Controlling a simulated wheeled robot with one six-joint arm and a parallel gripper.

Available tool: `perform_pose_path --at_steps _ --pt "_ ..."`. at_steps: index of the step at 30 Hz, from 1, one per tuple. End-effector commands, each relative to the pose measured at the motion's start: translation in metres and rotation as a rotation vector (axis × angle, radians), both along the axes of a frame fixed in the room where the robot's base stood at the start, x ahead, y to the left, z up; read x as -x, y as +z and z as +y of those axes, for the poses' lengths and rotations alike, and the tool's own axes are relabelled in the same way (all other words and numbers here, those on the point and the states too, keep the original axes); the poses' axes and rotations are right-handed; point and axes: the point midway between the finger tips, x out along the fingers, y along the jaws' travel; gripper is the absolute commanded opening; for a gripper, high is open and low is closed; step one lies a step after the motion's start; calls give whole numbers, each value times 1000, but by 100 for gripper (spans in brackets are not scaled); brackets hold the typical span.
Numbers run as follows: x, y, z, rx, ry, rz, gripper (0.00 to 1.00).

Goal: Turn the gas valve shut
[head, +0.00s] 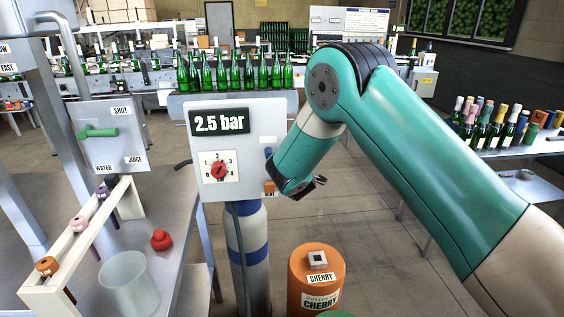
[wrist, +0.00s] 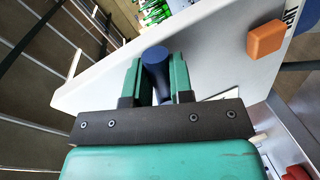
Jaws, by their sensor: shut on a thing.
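A grey-white panel (head: 255,122) carries a "2.5 bar" display (head: 219,121) and a dial with a red knob (head: 218,171). A blue handle (head: 268,153), which looks like the gas valve's, shows at the panel's right edge. In the wrist view, my gripper (wrist: 156,64) is shut on this blue handle (wrist: 157,62), with one green finger on each side of it. The handle's base is partly hidden by the gripper. In the head view my arm hides the fingers.
An orange block (wrist: 266,40) sits on the panel near a partly cut-off label. A blue-banded cylinder (head: 246,250) stands under the panel, with an orange "CHERRY" drum (head: 316,275) to its right. Green bottles (head: 235,72) stand behind. Floor right of the drum is clear.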

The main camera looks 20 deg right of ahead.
Motion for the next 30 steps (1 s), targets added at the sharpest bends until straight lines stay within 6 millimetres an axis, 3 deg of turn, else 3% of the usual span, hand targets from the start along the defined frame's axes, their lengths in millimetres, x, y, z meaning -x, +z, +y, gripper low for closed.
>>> perform_pose_path --at_steps 12,30 --pt "0 11 1 234 2 44 0" --pt "0 13 1 289 3 54 0"
